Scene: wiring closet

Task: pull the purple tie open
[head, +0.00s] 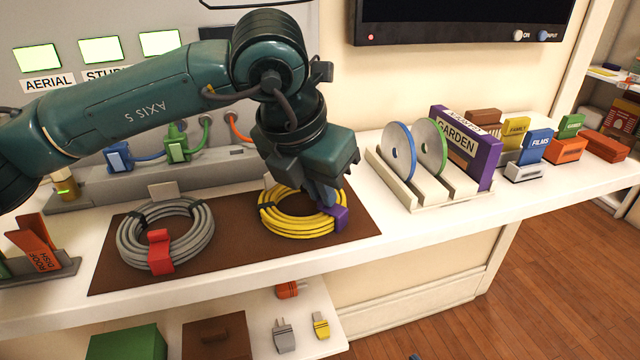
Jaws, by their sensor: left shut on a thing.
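The purple tie (341,217) is at the right side of the coil of yellow cable (292,226), which lies on the brown mat (240,262). My left gripper (329,200) reaches down from above and is shut at the tie. The fingers and wrist hide part of the tie and the back right of the coil. I cannot tell whether the tie is still fastened around the cable. My right gripper does not show.
A grey cable coil (200,230) with a red tie (159,250) lies left on the mat. A rack (400,187) with discs and a purple GARDEN box (485,165) stand to the right. Plugs (178,147) line the back panel. The counter's front strip is clear.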

